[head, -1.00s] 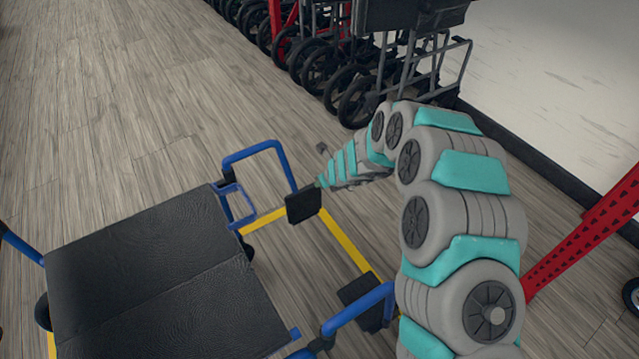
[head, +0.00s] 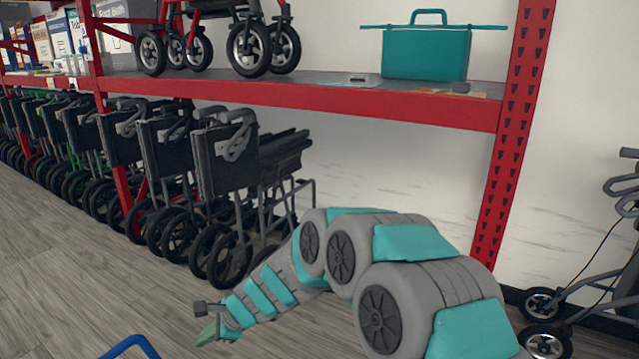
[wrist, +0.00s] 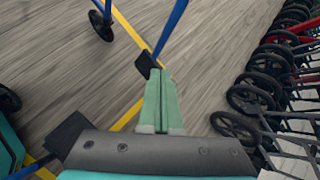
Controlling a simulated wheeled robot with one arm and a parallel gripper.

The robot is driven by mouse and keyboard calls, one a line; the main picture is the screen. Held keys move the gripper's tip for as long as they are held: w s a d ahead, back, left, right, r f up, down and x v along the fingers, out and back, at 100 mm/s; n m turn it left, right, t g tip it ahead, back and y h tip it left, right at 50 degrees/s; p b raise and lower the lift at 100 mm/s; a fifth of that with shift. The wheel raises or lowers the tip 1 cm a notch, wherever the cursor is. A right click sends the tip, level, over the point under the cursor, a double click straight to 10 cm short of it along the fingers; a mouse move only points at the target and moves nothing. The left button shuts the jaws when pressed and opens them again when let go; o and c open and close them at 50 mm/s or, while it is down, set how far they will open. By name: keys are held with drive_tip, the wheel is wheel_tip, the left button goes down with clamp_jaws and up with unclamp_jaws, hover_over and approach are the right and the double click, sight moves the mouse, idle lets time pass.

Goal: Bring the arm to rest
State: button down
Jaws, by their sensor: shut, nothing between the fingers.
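My arm (head: 385,285) reaches in from the bottom right of the head view and bends down to the left. My gripper (head: 208,335) is at its end, low in the view, above the wood floor. In the wrist view my gripper (wrist: 162,75) has its two green fingers together, with nothing between them.
Folded wheelchairs (head: 222,165) stand in a row under a red shelf (head: 330,98) and show at the right of the wrist view. The shelf holds a teal bag (head: 425,52). A rollator (head: 590,290) stands at the right. The floor (head: 60,270) at left is bare.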

drive_tip(key=s+d+r+n+g+h, duration=0.1)
drive_tip(key=s+d+r+n, duration=0.35)
drive_tip(key=s+d, duration=0.3)
drive_tip(key=s+d+r+n+g+h, duration=0.1)
drive_tip(key=s+d+r+n, duration=0.2)
drive_tip(key=s+d+n, duration=0.45)
drive_tip(key=s+d+n+h, duration=0.1)
drive_tip(key=s+d+h, duration=0.2)
drive_tip(key=s+d, duration=0.5)
drive_tip(key=s+d+n+g+h, duration=0.1)
drive_tip(key=s+d+h, duration=0.2)
drive_tip(key=s+d, duration=0.6)
drive_tip(key=d, duration=0.8)
drive_tip(key=shift+d+r, duration=0.2)
drive_tip(key=shift+r, duration=0.2)
drive_tip(key=shift+a+n, duration=0.1)
drive_tip(key=shift+n, duration=0.2)
